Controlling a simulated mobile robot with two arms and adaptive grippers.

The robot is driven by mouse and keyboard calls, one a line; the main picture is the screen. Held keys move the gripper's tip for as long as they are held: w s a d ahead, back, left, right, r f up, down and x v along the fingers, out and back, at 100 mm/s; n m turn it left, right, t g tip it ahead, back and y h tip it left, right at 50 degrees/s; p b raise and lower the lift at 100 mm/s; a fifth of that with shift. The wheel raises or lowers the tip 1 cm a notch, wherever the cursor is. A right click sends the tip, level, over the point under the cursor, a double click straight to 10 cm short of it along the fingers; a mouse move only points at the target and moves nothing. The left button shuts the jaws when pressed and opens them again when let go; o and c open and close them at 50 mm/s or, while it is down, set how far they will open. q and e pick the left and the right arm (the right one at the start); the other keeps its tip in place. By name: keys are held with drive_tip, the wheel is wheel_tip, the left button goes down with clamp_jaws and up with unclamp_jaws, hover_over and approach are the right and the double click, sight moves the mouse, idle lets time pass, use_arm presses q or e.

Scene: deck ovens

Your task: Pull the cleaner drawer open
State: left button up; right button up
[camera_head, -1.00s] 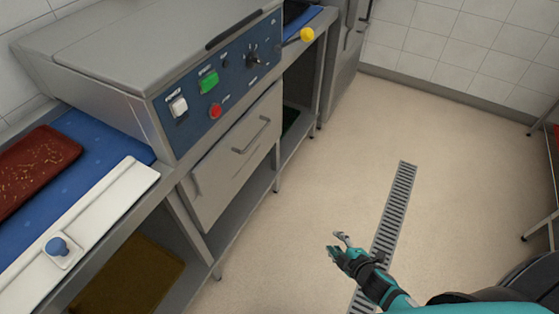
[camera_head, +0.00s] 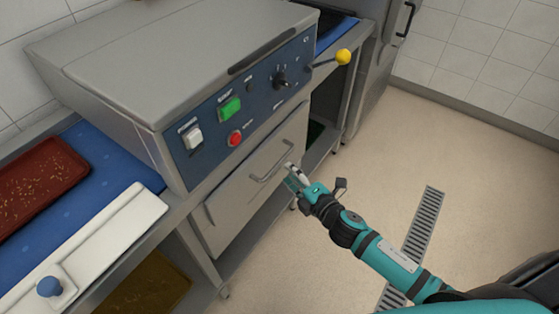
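The drawer front (camera_head: 240,192) is a grey metal panel under the blue control panel, and it looks closed. Its bar handle (camera_head: 268,170) runs across the upper part of the panel. My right gripper (camera_head: 291,177) is close to the right end of this handle, in front of the drawer. I cannot tell whether it touches the handle. Its fingers are small and overlap in this view, so how far apart they are is unclear. No object shows in it. My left gripper is not in view.
The control panel holds a green switch (camera_head: 230,108), a red button (camera_head: 235,138) and a lever with a yellow knob (camera_head: 343,57). A red tray (camera_head: 38,180) lies on the blue surface at the left. Open floor with a drain grate (camera_head: 425,225) lies at the right.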

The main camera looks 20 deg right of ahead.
sight(280, 161)
drive_tip(key=x, duration=0.6)
drive_tip(key=shift+w+a, duration=0.15)
drive_tip(key=shift+w, duration=0.2)
clamp_jaws()
